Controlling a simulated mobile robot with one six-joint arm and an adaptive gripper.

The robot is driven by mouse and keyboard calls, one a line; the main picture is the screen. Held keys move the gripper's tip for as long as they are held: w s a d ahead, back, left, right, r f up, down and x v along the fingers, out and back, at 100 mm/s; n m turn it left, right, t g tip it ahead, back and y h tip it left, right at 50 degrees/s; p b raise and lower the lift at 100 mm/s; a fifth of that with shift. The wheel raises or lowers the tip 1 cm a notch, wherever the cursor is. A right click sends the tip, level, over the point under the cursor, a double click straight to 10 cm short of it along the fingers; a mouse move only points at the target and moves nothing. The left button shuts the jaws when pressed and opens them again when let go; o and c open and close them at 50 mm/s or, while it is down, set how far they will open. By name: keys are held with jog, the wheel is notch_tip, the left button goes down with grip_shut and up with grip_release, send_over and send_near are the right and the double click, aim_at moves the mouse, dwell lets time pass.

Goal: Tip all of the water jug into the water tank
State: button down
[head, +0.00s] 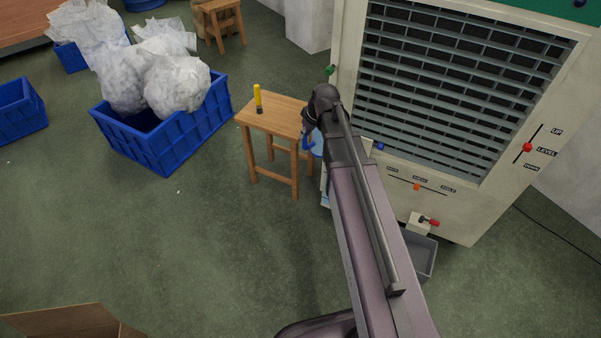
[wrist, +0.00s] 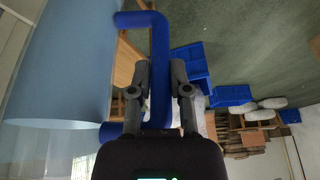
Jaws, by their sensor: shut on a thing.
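The water jug (wrist: 70,65) is large, light blue and see-through, filling the left of the wrist view. Its dark blue handle (wrist: 160,50) runs between the fingers of my gripper (wrist: 160,92), which is shut on it. In the head view my arm hides most of the jug (head: 317,143); only a pale blue sliver and a bit of handle show beside the air cooler (head: 345,110). I cannot tell how far the jug is tilted or how much water it holds. I cannot make out the water tank's opening.
A wooden stool (head: 275,115) with a yellow-handled tool (head: 258,98) stands left of my arm. Blue crates (head: 165,145), one holding white bags, stand farther left. A grey bin (head: 420,258) sits below the cooler's red-handled valve. Open green floor lies at lower left, beside a cardboard box (head: 70,322).

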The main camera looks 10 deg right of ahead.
jog(key=w+f+m+b, duration=0.2)
jog(key=w+f+b, duration=0.1)
jog(key=f+b, duration=0.7)
jog(key=w+f+m+h+b, duration=0.1)
jog(key=w+f+m+b, duration=0.1)
jog(key=f+b, duration=0.9)
jog(key=shift+w+a+f+m+t, duration=0.3)
jog(key=shift+w+f+m+t, duration=0.1)
